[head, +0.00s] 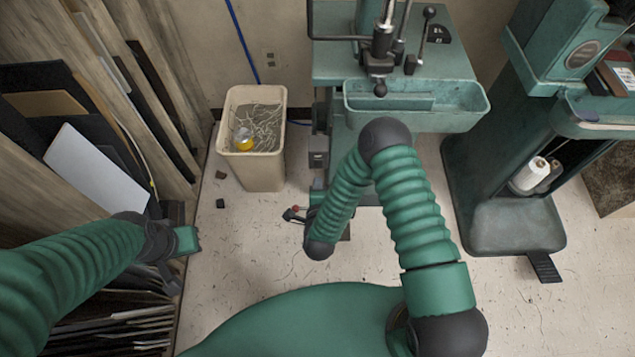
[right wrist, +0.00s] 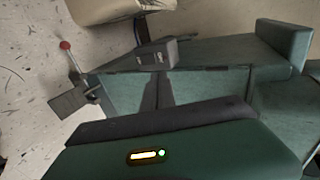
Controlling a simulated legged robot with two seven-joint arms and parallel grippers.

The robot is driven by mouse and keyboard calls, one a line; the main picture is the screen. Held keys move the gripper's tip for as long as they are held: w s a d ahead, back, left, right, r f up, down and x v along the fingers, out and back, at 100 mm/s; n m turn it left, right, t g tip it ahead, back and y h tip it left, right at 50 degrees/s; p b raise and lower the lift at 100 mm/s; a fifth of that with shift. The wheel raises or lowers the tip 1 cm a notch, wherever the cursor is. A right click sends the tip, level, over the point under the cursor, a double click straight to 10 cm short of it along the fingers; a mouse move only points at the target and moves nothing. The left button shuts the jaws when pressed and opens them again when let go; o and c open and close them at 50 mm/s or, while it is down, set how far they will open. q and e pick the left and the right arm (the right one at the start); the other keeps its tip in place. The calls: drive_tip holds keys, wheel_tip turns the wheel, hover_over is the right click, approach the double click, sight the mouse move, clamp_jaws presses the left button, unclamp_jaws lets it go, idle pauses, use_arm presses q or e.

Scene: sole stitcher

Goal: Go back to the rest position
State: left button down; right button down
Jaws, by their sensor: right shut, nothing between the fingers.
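My right arm (head: 415,215) bends up at a dark elbow and comes down again in front of the green stitching machine. Its dark end (head: 320,250) hangs low near the machine's foot, and the fingers are hard to make out there. In the right wrist view, my green gripper housing (right wrist: 210,150) with a small light fills the bottom. The right gripper is shut and holds nothing. My left arm (head: 70,265) comes in from the left. Its end, the left gripper (head: 180,243), is beside the leaning boards, with its jaw opening unclear.
The green machine (head: 450,62) with its trough (head: 455,118) stands ahead. A red-knobbed lever (right wrist: 65,45) is close to my right gripper. A beige bin (head: 262,172) with scraps stands left of the machine. Boards (head: 95,165) lean at left. A second green machine (head: 500,165) stands right.

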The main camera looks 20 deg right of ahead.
wheel_tip(320, 180, up, 9)
drive_tip(key=a+n+g+y, duration=0.1)
drive_tip(key=n+g+y, duration=0.35)
drive_tip(key=n, duration=0.75)
drive_tip(key=s+d+r+n+g, duration=0.3)
drive_tip(key=s+r+n, duration=0.2)
drive_tip(key=s, duration=0.4)
drive_tip(key=s+d+r+n+g, duration=0.2)
drive_tip(key=s+d+r+n, duration=0.25)
drive_tip(key=s, duration=0.35)
wheel_tip(320, 180, up, 22)
drive_tip(key=a+p, duration=0.1)
drive_tip(key=p, duration=2)
drive_tip(key=shift+w+r+h+p, duration=0.15)
drive_tip(key=shift+h+p, duration=0.25)
drive_tip(key=shift+h, duration=0.05)
